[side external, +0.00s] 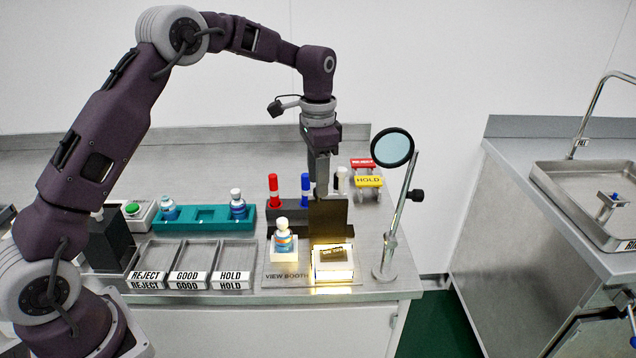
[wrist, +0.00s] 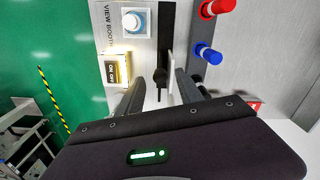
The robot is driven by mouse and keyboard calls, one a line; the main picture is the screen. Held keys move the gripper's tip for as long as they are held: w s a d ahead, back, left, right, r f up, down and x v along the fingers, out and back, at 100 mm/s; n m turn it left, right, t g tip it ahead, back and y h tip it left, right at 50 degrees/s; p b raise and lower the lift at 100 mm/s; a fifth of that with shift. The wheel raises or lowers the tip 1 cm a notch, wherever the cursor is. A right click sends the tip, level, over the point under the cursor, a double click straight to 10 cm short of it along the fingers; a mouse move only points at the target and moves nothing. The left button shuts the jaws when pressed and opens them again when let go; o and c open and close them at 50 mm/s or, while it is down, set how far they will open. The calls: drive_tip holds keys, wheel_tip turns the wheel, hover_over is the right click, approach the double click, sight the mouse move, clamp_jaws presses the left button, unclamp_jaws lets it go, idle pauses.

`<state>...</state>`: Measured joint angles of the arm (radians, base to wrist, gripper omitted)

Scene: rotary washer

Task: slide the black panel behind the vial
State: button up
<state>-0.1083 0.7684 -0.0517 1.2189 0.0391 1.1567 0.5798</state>
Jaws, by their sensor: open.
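The vial (side external: 283,240), with a white cap and a blue label, stands upright on a white block at the view booth; its top shows in the wrist view (wrist: 133,21). The black panel (side external: 329,214) stands upright to the right of the vial, behind the lit box. In the wrist view its dark upper part (wrist: 160,76) lies between my fingers, with a pale strip beside it. My gripper (side external: 322,190) points down over the panel's top, fingers apart on either side of the dark part (wrist: 161,88). Whether they touch it cannot be told.
The glowing box (side external: 333,274) stands in front of the panel. A marker holder (side external: 285,217) with red and blue markers is behind the vial. A magnifier on a stand (side external: 392,148) rises close at the right. Labelled trays (side external: 191,260) lie left of the booth.

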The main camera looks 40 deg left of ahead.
drive_tip(key=shift+f, duration=0.8)
clamp_jaws()
drive_tip(key=shift+r, duration=0.1)
idle(0.7)
